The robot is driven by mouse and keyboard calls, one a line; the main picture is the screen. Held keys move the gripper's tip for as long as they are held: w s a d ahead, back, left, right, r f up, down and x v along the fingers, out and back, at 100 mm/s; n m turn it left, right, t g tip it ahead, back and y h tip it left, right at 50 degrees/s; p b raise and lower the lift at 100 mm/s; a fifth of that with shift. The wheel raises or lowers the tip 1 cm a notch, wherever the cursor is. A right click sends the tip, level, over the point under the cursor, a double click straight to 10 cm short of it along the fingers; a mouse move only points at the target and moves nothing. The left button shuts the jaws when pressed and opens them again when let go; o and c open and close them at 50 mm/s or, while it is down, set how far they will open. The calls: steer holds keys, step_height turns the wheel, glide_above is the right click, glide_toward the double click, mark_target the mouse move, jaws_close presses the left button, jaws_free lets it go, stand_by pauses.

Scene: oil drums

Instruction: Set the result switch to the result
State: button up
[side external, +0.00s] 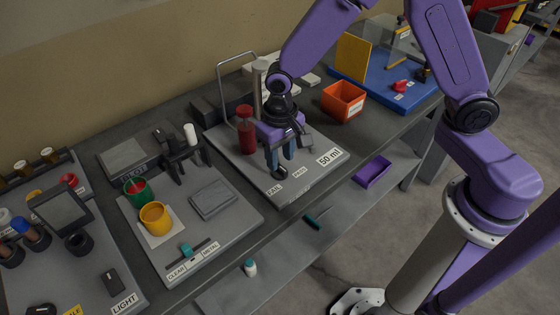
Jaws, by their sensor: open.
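The result switch (281,173) is a small dark part on the front of a grey board (318,176), behind the FAIL label (274,189) and beside the PASS label (299,173). My gripper (280,160) points down directly over the switch, its two blue-grey fingers apart with nothing seen between them. The fingertips are close to the switch; I cannot tell whether they touch it. They partly hide it, so its setting is unclear.
On the same board stand a red-topped cylinder (246,130), a metal post (260,85) and a 50 ml label (329,156). An orange bin (343,100) is to the right. The left board holds a yellow cup (155,217), a green cup (137,190) and a teal slider (186,250).

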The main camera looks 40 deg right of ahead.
mark_target(280, 170)
steer(key=shift+f, duration=1.35)
jaws_close()
steer(key=shift+n, duration=0.3)
steer(key=n, duration=0.4)
steer(key=shift+n, duration=2.1)
jaws_free()
